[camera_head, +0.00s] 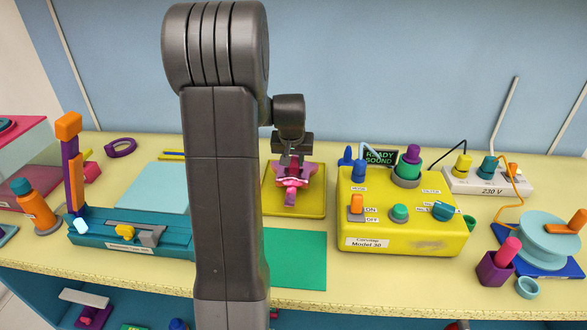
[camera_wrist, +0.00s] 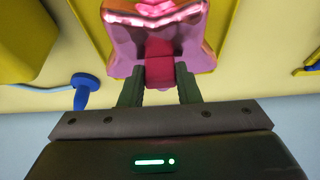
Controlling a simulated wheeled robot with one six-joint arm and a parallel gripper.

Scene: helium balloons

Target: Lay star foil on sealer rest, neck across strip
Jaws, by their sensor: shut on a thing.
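The pink star foil (camera_head: 291,182) is over a yellow tray (camera_head: 311,205) behind the green mat, in the head view. I cannot tell whether it still touches the tray. My gripper (camera_head: 291,158) points down at its back edge. In the wrist view my gripper (camera_wrist: 160,84) is shut on a red piece of the star foil (camera_wrist: 159,62), and the shiny pink body (camera_wrist: 120,40) spreads beyond the fingers. A teal device with an upright purple and orange lever, likely the sealer (camera_head: 178,242), stands left of my arm. Its right part is hidden.
A yellow box with knobs (camera_head: 399,235) stands close right of the tray. A green mat (camera_head: 298,262) lies in front and a pale blue mat (camera_head: 155,188) lies behind the teal device, both bare where seen. An orange bottle (camera_head: 37,208) stands at the left.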

